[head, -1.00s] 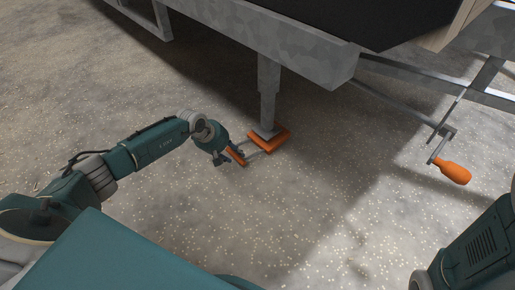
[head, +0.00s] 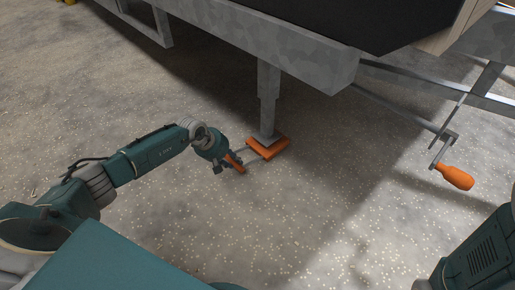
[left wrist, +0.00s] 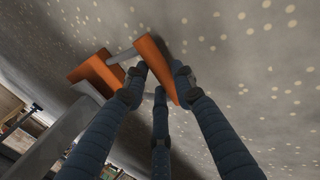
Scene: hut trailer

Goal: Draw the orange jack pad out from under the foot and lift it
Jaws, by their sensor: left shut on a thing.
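The orange jack pad (head: 277,149) lies on the ground under the grey foot (head: 264,139) at the bottom of the trailer leg. Two thin grey rods join it to an orange grip bar (head: 235,163). My left gripper (head: 229,164) is shut on this bar, to the left of the pad and low over the ground. In the left wrist view the bar (left wrist: 153,62) sits between my dark fingers (left wrist: 158,85), with the pad (left wrist: 92,73) beyond to the left. The foot still stands over the pad. My right gripper is out of view.
The grey trailer leg (head: 268,98) rises from the foot to the trailer frame (head: 290,52) overhead. A crank with an orange handle (head: 455,177) hangs at the right. The speckled ground (head: 310,220) in front of the pad is clear.

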